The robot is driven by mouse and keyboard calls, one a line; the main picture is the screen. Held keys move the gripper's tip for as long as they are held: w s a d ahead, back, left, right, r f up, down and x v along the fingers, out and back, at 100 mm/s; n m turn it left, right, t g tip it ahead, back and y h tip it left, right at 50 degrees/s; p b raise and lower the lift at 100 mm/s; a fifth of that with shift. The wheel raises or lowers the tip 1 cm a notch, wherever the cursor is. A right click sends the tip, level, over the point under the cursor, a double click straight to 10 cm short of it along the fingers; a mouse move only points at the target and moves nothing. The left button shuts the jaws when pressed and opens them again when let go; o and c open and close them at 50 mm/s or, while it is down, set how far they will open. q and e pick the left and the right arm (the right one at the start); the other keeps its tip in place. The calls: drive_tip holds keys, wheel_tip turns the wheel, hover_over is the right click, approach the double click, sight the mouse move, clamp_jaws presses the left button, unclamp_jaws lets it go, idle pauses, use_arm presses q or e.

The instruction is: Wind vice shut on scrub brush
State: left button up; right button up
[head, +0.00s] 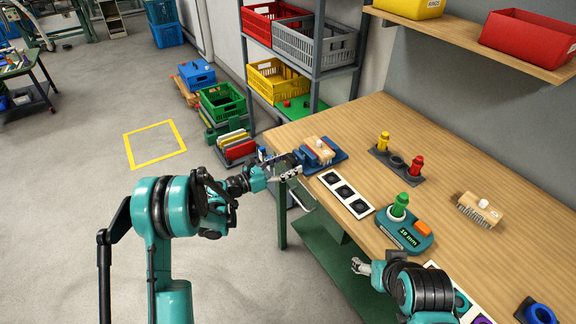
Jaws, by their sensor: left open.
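The blue vice (340,156) stands at the left end of the wooden bench. A scrub brush (320,149) with a tan block sits upright between its jaws; whether the jaws touch it is too small to tell. My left gripper (290,172) is open at the front left side of the vice, by the bench edge. It hides the vice's handle, and contact cannot be made out. My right gripper (360,266) is low at the bench's front edge, well away from the vice, and its finger gap is unclear.
A second brush (480,211) lies at the right of the bench. A black-socketed white strip (346,194), a teal gauge with a green peg (404,230) and a holder with yellow and red pegs (397,162) stand nearby. Shelves with crates (310,45) rise behind.

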use_arm(q)
drive_tip(key=c, duration=1.2)
drive_tip(key=shift+o, duration=0.2)
drive_tip(key=shift+m, duration=0.3)
drive_tip(key=shift+w+a+m, duration=0.1)
drive_tip(key=shift+m, duration=3.1)
drive_tip(key=o, duration=1.2)
drive_tip(key=shift+c, duration=0.2)
